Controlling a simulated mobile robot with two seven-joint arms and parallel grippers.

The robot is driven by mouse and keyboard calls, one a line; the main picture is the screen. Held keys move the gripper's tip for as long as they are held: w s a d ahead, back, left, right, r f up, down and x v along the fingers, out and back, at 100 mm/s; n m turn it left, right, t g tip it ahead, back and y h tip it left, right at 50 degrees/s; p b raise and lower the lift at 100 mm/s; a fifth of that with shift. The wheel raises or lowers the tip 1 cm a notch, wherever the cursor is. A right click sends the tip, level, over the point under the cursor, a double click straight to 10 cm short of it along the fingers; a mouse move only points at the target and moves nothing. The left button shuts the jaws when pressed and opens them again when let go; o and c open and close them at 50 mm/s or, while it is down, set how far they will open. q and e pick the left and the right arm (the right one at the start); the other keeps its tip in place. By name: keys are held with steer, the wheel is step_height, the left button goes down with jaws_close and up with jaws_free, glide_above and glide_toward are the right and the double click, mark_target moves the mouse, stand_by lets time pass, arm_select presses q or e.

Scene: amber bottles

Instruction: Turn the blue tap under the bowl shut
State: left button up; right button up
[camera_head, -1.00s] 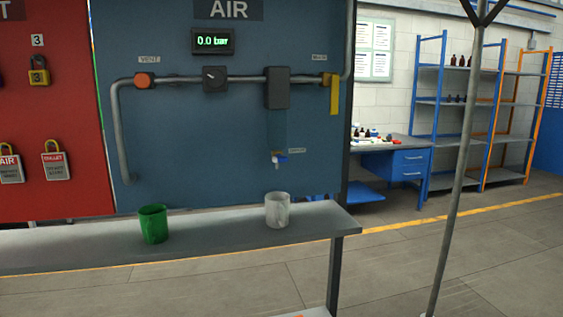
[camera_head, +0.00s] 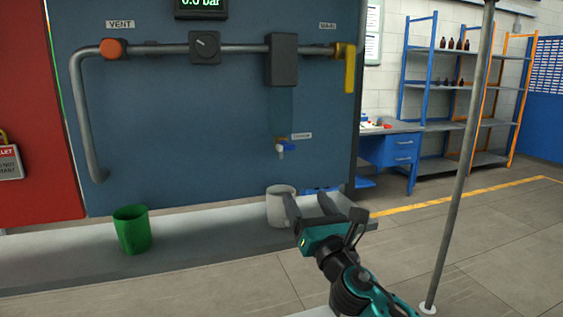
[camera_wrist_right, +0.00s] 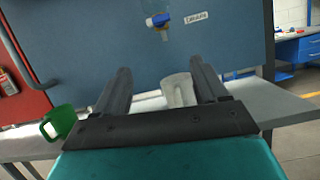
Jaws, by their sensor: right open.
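The blue tap (camera_head: 286,147) sits at the bottom of the clear bowl (camera_head: 282,108), which hangs under a dark box on the pipe. It also shows in the right wrist view (camera_wrist_right: 158,20), beyond the fingers. My right gripper (camera_head: 307,197) is open and empty, in front of and below the tap, apart from it. In the head view its fingers overlap the white cup (camera_head: 278,206) under the tap. In the right wrist view the cup (camera_wrist_right: 180,90) shows between the fingers. My left gripper is not in view.
A green cup (camera_head: 132,230) stands on the grey bench (camera_head: 65,258) to the left. The yellow main handle (camera_head: 350,70) hangs at the upper right of the blue panel. A grey pole (camera_head: 463,160) stands to the right. The space before the tap looks free.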

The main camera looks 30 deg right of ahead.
mark_target(287, 150)
steer(key=shift+n+t, duration=0.4)
steer(key=shift+n, duration=0.2)
steer(key=x, duration=0.4)
steer(key=r+p+x, duration=0.1)
steer(key=x, duration=0.7)
steer(key=shift+d+r, duration=0.25)
steer(key=shift+r, duration=0.2)
steer(key=shift+w+d+r, duration=0.1)
steer(key=shift+w+r, duration=0.05)
steer(key=shift+w, duration=0.35)
steer(key=c, duration=1.1)
steer(key=shift+o, duration=0.2)
